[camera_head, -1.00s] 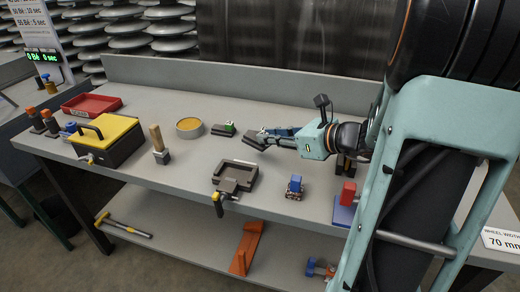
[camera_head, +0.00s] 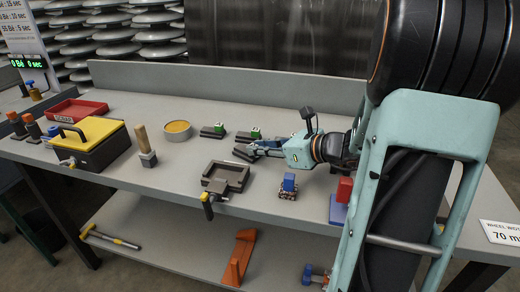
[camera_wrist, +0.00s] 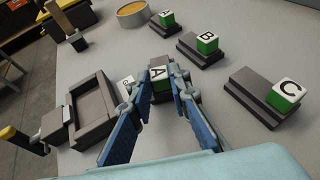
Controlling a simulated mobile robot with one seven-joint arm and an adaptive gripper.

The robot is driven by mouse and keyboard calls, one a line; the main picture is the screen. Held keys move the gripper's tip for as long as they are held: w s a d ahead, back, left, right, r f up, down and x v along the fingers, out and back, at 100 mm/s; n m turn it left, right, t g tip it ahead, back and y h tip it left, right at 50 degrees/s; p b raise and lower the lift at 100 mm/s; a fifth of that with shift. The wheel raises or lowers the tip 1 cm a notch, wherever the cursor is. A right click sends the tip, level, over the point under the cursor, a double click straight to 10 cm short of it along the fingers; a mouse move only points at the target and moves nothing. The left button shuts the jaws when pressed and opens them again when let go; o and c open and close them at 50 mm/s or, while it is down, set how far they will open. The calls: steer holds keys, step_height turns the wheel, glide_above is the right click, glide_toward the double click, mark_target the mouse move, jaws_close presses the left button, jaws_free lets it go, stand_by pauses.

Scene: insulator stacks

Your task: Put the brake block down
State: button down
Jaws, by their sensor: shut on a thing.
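My gripper (camera_head: 254,149) is shut on a dark grey brake block (camera_head: 242,154) over the workbench, right of and behind the dark open-topped fixture (camera_head: 239,188). In the wrist view, my blue fingers (camera_wrist: 160,72) flank the brake block (camera_wrist: 160,97), which carries a green and white cube marked A. I cannot tell whether the block touches the bench top. Beyond the fingers, dark stands carry green and white cubes marked A (camera_wrist: 166,18), B (camera_wrist: 206,40) and C (camera_wrist: 287,92). The fingers hide part of the held block.
The workbench (camera_head: 185,212) also bears a red tray (camera_head: 73,112), a yellow-lidded box (camera_head: 93,143), a wooden-handled brush (camera_head: 144,145), a round yellow tin (camera_head: 177,130) and a small blue-topped piece (camera_head: 288,184).

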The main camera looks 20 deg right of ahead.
steer(key=shift+f, duration=0.15)
steer(key=c, duration=1.8)
jaws_free()
steer(key=shift+s+d+r, duration=0.15)
steer(key=shift+r, duration=0.15)
steer(key=p+v, duration=0.3)
steer(key=v, duration=0.8)
steer(key=shift+s+d, duration=0.1)
steer(key=shift+s, duration=0.2)
